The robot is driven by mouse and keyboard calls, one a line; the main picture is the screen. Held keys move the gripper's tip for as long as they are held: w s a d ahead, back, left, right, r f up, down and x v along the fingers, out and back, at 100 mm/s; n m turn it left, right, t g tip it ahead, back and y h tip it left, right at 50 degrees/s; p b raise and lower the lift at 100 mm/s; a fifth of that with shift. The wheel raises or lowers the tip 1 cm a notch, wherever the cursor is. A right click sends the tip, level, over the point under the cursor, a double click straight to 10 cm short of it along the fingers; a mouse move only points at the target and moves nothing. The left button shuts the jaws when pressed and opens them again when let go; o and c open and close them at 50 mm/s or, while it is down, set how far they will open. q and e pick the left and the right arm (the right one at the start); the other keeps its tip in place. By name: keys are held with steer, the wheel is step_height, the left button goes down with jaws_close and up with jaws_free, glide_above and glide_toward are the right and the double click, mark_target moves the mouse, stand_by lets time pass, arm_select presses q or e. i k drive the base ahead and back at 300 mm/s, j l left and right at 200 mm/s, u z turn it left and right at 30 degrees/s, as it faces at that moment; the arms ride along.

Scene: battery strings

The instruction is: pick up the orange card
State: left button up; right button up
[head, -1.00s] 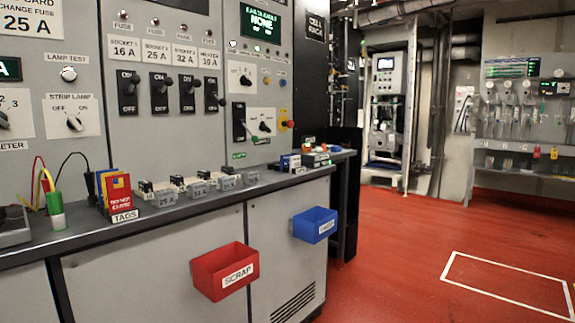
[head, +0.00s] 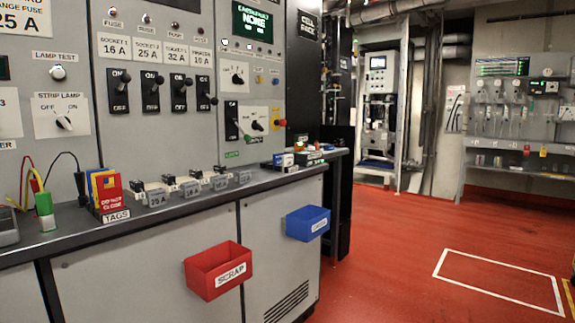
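A holder labelled TAGS (head: 116,216) stands on the dark bench top at the left in the head view. A red card (head: 109,191) with a yellow-orange patch and white lettering is at its front. The edges of blue and yellow cards show behind it. I cannot clearly make out a separate orange card; the cards overlap and are small. Neither of my grippers is in view.
The bench (head: 60,236) carries several fuse carriers (head: 157,196) right of the cards and a green-and-white tester (head: 44,212) to their left. A red SCRAP bin (head: 217,272) and a blue bin (head: 308,223) hang on its front. The red floor (head: 400,250) at right is clear.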

mark_target(299, 146)
steer(key=i+l+u, duration=0.1)
steer(key=i+l, duration=0.75)
steer(key=i+l+u, duration=0.15)
steer(key=i+l, duration=0.25)
steer(key=l, duration=0.15)
steer(key=i+l, duration=0.4)
steer(key=l, duration=0.15)
steer(key=i+l+u, duration=0.15)
steer(key=i+l, duration=0.2)
steer(key=l, duration=0.2)
